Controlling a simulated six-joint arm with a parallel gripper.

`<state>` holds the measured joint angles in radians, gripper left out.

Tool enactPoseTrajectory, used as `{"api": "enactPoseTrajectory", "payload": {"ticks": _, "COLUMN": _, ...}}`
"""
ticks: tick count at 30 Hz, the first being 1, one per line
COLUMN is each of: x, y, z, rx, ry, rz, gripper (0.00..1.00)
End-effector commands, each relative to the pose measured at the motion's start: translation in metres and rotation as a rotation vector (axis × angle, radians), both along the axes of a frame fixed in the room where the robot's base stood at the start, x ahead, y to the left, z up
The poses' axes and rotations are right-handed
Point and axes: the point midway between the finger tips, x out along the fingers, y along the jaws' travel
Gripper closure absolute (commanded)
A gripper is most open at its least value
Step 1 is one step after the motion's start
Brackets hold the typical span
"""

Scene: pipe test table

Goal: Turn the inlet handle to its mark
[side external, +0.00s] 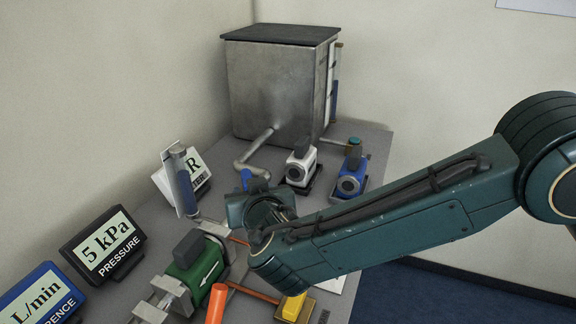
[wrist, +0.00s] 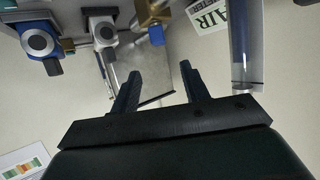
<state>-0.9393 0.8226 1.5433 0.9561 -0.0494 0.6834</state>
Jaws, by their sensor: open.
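A small blue handle (side external: 246,179) stands near the end of the grey pipe from the metal tank, just beyond my wrist in the side view. In the wrist view a blue handle (wrist: 157,36) sits on a brass valve body (wrist: 150,12) at the top. A yellow handle (side external: 293,305) shows at the bottom of the side view. I cannot tell which handle is the inlet one, and no mark is readable. My gripper (wrist: 159,70) is open and empty, its fingers apart from the blue handle. In the side view my own arm hides the fingertips.
A metal tank (side external: 275,85) stands at the back. A white pump (side external: 300,166) and a blue pump (side external: 350,178) stand right of the pipe. A clear tube (side external: 183,182), a green unit (side external: 195,270) and a pressure display (side external: 104,244) are at left. An orange pipe (side external: 216,303) is in front.

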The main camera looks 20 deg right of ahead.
Motion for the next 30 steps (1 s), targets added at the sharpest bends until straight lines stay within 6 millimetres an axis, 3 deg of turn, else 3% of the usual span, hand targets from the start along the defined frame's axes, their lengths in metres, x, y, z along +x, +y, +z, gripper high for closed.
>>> {"api": "enactPoseTrajectory", "payload": {"ticks": 5, "x": 0.021, "y": -0.001, "z": 0.002, "rx": -0.004, "ry": -0.069, "rz": -0.001, "gripper": 0.55}}
{"api": "enactPoseTrajectory", "payload": {"ticks": 15, "x": 0.086, "y": -0.011, "z": 0.015, "rx": -0.044, "ry": -0.332, "rz": -0.003, "gripper": 0.55}}
{"api": "enactPoseTrajectory", "payload": {"ticks": 20, "x": 0.095, "y": -0.014, "z": 0.019, "rx": -0.056, "ry": -0.382, "rz": -0.002, "gripper": 0.55}}
{"api": "enactPoseTrajectory", "payload": {"ticks": 30, "x": 0.095, "y": -0.014, "z": 0.011, "rx": -0.058, "ry": -0.382, "rz": -0.001, "gripper": 0.55}}
